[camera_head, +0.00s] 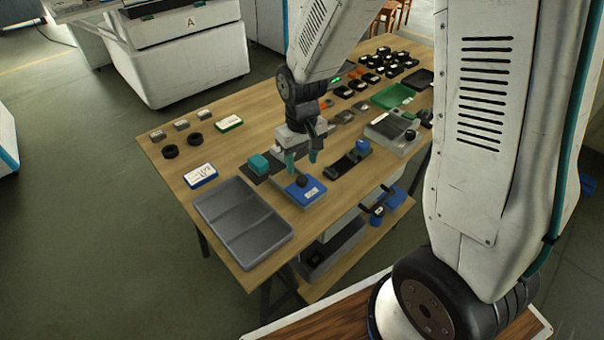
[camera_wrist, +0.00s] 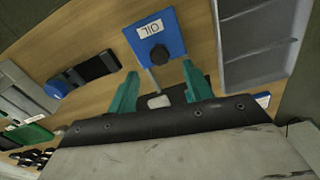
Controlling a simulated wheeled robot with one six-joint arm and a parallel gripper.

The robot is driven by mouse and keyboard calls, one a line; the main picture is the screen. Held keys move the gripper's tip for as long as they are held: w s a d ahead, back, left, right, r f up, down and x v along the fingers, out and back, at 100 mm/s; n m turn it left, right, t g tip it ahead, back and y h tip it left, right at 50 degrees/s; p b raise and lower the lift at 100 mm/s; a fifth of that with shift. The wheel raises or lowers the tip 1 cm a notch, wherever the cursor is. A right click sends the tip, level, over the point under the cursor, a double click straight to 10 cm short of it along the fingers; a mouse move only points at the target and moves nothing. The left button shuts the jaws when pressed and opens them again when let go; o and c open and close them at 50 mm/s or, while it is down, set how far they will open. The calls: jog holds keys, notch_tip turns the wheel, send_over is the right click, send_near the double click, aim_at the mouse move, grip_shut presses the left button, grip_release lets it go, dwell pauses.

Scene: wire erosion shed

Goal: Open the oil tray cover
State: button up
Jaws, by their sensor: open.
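The oil tray cover (camera_head: 312,194) is a blue lid with a white label and a dark round knob, lying on the wooden table (camera_head: 240,155). In the wrist view the blue cover (camera_wrist: 175,37) shows its label reading OIL, and the black knob (camera_wrist: 159,54). It appears closed; what is under it is hidden. My gripper (camera_head: 301,160) points down close to the cover, with its teal fingers apart. In the wrist view the gripper (camera_wrist: 159,72) has nothing between its fingers, and the knob lies just beyond the fingertips. I see no contact.
A grey compartment tray (camera_head: 243,222) stands left of the cover. Several small dark parts and a green tray (camera_head: 393,96) fill the far end.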

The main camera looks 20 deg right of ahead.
aim_at(302, 178)
notch_tip(302, 178, down, 6)
jog(key=shift+r, duration=0.2)
